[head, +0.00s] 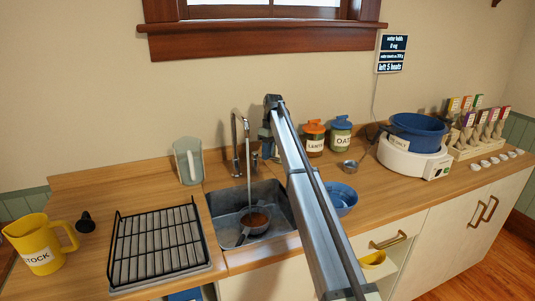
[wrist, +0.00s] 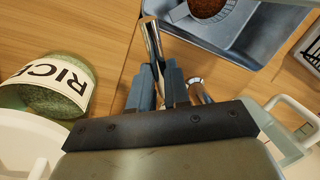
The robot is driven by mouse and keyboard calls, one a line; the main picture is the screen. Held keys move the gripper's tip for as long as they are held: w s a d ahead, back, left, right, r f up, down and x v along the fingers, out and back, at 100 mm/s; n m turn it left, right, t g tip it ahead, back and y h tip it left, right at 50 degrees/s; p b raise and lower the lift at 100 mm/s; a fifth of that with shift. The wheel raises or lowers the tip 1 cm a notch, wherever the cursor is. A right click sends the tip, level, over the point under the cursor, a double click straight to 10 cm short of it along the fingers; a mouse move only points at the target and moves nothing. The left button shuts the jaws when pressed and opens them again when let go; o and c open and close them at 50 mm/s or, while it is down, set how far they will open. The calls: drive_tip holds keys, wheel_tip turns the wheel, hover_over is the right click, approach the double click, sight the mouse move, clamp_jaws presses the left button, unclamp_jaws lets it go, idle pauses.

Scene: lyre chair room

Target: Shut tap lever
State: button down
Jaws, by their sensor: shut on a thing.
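The chrome tap (head: 236,135) stands at the back of the sink, and a stream of water (head: 249,185) runs from its spout. My gripper (head: 267,143) is behind the sink, just right of the spout. In the wrist view its two fingers (wrist: 157,88) are closed around a chrome rod, which appears to be the tap lever (wrist: 151,40). Another chrome part of the tap (wrist: 198,90) shows beside the fingers. In the head view my arm and gripper partly hide the lever area. A sieve with brown contents (head: 254,221) sits in the sink (head: 225,203) under the stream.
A clear jug (head: 187,160) stands left of the tap. A rice jar (wrist: 48,85) is close to my gripper. Jars (head: 314,137), a blue bowl (head: 342,197) and a white appliance with a blue basin (head: 416,130) lie right. A black rack (head: 158,240) covers the left counter.

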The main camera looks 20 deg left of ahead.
idle(0.3)
drive_tip(key=shift+s+a+m+t+y, duration=0.1)
drive_tip(key=shift+s+a+m+y, duration=0.15)
drive_tip(key=shift+s+m, duration=0.65)
drive_tip(key=shift+s+a+m+t+y, duration=0.1)
drive_tip(key=shift+s+a+m+y, duration=0.1)
drive_tip(key=shift+m, duration=1.3)
drive_tip(key=shift+s+a+m+t+y, duration=0.2)
drive_tip(key=shift+s+m, duration=0.35)
drive_tip(key=shift+m, duration=0.65)
drive_tip(key=shift+a, duration=0.1)
drive_tip(key=c, duration=1.1)
unclamp_jaws()
wheel_tip(320, 180, up, 14)
drive_tip(key=w+d, duration=0.1)
drive_tip(key=d, duration=0.1)
drive_tip(key=shift+w+f, duration=0.2)
drive_tip(key=shift+w, duration=0.15)
